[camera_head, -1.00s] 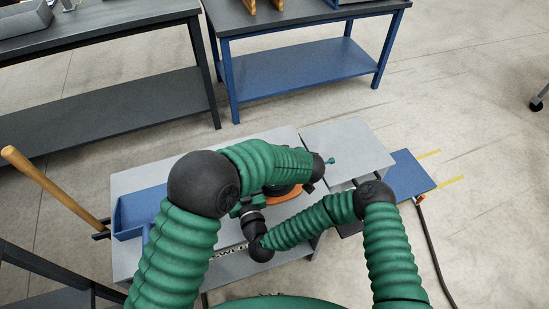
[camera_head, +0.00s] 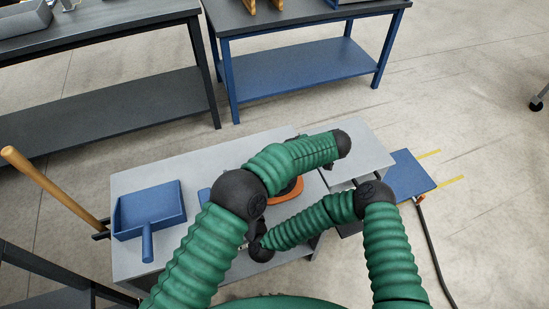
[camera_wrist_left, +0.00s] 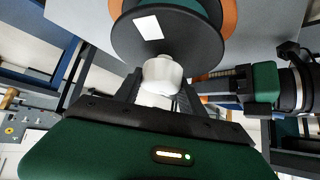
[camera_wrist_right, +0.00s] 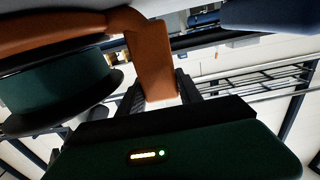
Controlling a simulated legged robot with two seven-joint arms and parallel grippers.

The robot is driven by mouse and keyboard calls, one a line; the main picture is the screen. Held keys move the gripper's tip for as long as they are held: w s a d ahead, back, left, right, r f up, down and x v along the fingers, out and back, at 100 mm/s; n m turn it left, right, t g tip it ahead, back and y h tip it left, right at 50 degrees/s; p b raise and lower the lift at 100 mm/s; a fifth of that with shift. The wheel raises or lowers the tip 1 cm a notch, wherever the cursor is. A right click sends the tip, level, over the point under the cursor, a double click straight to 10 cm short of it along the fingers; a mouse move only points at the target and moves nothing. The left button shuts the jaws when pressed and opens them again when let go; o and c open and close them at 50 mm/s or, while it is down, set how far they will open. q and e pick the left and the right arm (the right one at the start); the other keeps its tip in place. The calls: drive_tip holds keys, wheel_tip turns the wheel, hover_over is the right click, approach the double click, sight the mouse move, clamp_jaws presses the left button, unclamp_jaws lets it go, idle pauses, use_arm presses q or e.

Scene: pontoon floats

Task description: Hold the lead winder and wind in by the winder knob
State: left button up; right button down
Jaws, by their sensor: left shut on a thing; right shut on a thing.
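The lead winder shows in the head view as an orange frame (camera_head: 290,193), largely covered by my left arm. In the left wrist view its dark drum flange (camera_wrist_left: 165,40) has a white label, and a white winder knob (camera_wrist_left: 162,73) stands out from it. My left gripper (camera_wrist_left: 160,82) is shut on that knob. In the right wrist view my right gripper (camera_wrist_right: 158,92) is shut on the winder's orange handle (camera_wrist_right: 152,58), with the green and black drum (camera_wrist_right: 60,95) to the left. In the head view both gripper tips are mostly hidden behind my arms.
The winder is above a grey bench (camera_head: 150,262). A blue dustpan (camera_head: 150,208) lies at the bench's left, near a wooden shaft (camera_head: 50,185). A blue panel (camera_head: 408,175) is at the right. A dark bench and a blue-framed bench (camera_head: 300,72) stand behind, with open floor between.

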idle(0.3)
use_arm(q)
drive_tip(key=o, duration=1.4)
drive_tip(key=shift+c, duration=0.2)
wheel_tip(320, 180, up, 10)
drive_tip(key=shift+f, duration=0.1)
